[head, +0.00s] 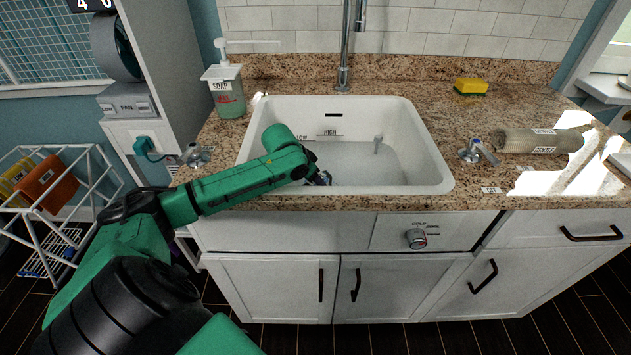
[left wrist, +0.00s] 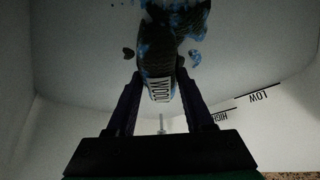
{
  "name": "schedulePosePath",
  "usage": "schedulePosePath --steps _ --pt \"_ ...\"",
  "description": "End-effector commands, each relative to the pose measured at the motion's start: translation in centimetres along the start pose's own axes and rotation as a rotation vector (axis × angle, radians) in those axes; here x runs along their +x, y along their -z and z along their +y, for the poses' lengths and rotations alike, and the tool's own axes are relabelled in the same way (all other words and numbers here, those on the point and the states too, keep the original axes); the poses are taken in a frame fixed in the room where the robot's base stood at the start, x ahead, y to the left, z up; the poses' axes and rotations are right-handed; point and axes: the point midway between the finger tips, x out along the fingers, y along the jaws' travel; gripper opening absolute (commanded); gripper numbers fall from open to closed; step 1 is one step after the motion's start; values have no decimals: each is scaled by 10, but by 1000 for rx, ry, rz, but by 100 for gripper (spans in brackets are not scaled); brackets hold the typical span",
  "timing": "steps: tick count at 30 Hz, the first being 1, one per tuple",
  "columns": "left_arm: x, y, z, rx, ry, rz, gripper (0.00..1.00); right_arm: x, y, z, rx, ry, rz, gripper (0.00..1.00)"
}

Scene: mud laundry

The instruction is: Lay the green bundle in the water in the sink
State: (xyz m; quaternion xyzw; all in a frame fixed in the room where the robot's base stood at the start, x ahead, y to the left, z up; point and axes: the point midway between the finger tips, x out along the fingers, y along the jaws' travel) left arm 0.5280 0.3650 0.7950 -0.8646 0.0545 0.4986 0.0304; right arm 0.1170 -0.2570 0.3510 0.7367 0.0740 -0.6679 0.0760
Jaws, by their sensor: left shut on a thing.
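The white sink (head: 425,165) is set in the granite counter, with a pale grey water surface (head: 355,158) inside it. My left arm reaches into the basin from the left. The left gripper (head: 320,179) is low inside the basin, near its front wall, and mostly hidden behind my wrist. In the left wrist view my left gripper (left wrist: 162,82) is shut on a dark bundle (left wrist: 158,58) with a white label that seems to read WOOL. Blue patches show on and around the bundle; its green colour cannot be made out. My right gripper is not in view.
LOW and HIGH marks are on the basin's back wall. A faucet (head: 345,45) stands behind the sink, a soap dispenser (head: 225,90) at left. A yellow sponge (head: 470,87) and a rolled mat (head: 538,141) lie at right. A tap handle (head: 478,150) is beside the sink.

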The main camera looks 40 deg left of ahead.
Motion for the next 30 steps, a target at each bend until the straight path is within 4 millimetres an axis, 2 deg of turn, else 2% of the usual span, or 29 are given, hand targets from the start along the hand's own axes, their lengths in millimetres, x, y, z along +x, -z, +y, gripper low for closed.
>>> schedulePosePath --steps 2,3,5,17,20,26,30 --pt "0 0 0 0 1 -2 0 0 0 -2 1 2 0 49" --pt "0 -1 0 0 1 -4 60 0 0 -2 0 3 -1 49" --pt "0 -1 0 0 1 -4 82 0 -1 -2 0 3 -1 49" --pt "-6 -1 -1 -1 2 -4 82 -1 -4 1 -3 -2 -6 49" --pt "-20 -1 -2 0 4 -4 82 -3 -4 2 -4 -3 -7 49" --pt "-62 -1 0 5 4 -7 82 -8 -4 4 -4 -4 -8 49" --pt "-75 -2 -3 -6 4 -8 82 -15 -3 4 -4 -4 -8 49"
